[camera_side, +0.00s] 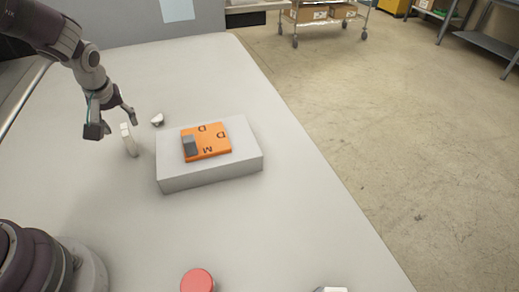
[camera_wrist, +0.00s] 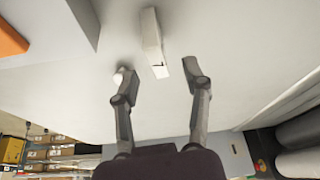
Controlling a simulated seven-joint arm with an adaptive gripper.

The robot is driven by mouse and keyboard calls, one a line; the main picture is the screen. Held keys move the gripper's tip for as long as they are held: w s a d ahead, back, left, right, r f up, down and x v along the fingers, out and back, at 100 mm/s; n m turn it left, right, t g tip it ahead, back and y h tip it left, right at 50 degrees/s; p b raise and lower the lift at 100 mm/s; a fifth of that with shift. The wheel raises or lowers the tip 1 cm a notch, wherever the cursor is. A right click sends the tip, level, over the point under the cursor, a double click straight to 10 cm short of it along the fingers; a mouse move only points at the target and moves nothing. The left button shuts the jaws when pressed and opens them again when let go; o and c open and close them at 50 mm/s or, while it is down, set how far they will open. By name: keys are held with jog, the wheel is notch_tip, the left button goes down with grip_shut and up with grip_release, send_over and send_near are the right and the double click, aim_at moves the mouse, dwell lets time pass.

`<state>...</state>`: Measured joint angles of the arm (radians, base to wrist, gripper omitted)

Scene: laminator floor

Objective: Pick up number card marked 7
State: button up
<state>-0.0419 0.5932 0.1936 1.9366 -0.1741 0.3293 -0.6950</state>
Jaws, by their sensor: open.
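A small white upright piece (camera_side: 129,140) stands on the pale table left of the grey block. In the wrist view it is a long white block (camera_wrist: 152,32) with a small dark mark near its lower end; I cannot read a 7 on it. My gripper (camera_side: 114,124) is open. In the wrist view my gripper (camera_wrist: 158,76) has its two fingers apart, with the white piece's near end between and just beyond the tips. I cannot tell whether either finger touches it. No card with a readable 7 is in view.
A grey block (camera_side: 212,173) bears an orange board (camera_side: 212,146) with letters and a dark grey piece (camera_side: 190,146). A small white object (camera_side: 157,119) lies behind the white piece. A red round object (camera_side: 198,280) is at the front. The table's right side is clear.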

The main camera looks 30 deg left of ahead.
aim_at(129, 138)
jog(key=x, duration=0.6)
jog(key=shift+d+f, duration=0.2)
jog(key=shift+f, duration=0.1)
grip_shut()
